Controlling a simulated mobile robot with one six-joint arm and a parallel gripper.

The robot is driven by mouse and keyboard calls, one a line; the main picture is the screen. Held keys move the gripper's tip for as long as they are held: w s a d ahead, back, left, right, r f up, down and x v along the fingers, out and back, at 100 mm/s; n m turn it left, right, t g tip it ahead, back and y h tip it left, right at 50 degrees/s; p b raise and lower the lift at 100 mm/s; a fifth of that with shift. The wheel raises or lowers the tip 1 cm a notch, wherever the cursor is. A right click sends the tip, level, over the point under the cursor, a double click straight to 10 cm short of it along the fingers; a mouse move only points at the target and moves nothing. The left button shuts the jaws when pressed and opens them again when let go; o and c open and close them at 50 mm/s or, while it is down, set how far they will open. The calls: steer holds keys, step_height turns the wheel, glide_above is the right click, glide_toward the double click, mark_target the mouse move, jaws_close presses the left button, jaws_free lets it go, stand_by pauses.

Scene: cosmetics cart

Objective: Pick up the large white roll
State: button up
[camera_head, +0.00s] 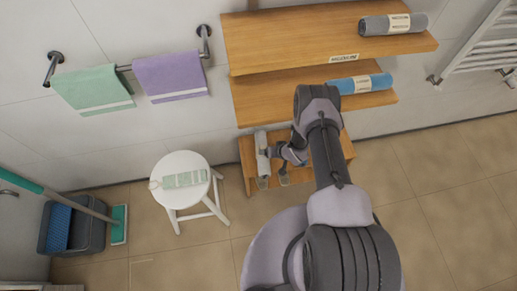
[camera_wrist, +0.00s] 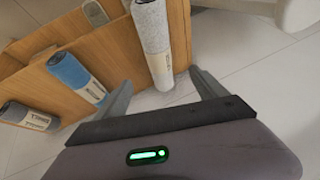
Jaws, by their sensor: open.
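The large white roll (camera_wrist: 152,28), pale grey-white with a printed paper band, lies on a wooden shelf in the wrist view. Its near end is in line with the gap between the fingertips of my gripper (camera_wrist: 162,78). My gripper is open, with one finger on each side of that gap, and I see no grip on the roll. In the head view the white roll (camera_head: 262,145) lies on the lowest shelf, and my gripper (camera_head: 274,153) is close at its right side. My arm hides part of that shelf.
A blue roll (camera_head: 361,83) lies on the middle shelf (camera_head: 270,98), a grey roll (camera_head: 393,24) on the top shelf (camera_head: 270,40). A white stool (camera_head: 200,165) with a green item stands left. Towels hang on the wall. A bucket (camera_head: 90,232) stands far left. Floor at right is clear.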

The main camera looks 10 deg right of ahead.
mark_target(263, 163)
steer(key=b+x, duration=0.1)
steer(key=x, duration=0.1)
steer(key=b+x, duration=0.1)
steer(key=x, duration=0.2)
steer(key=b+x, duration=0.1)
steer(key=x, duration=0.1)
steer(key=shift+s+d+f+b, duration=0.1)
steer(key=shift+s+f+b, duration=0.1)
steer(key=shift+f+b, duration=0.15)
steer(key=b+x, duration=0.4)
steer(key=x, duration=0.2)
steer(key=shift+w, duration=0.1)
steer(key=shift+r, duration=0.1)
jaws_close()
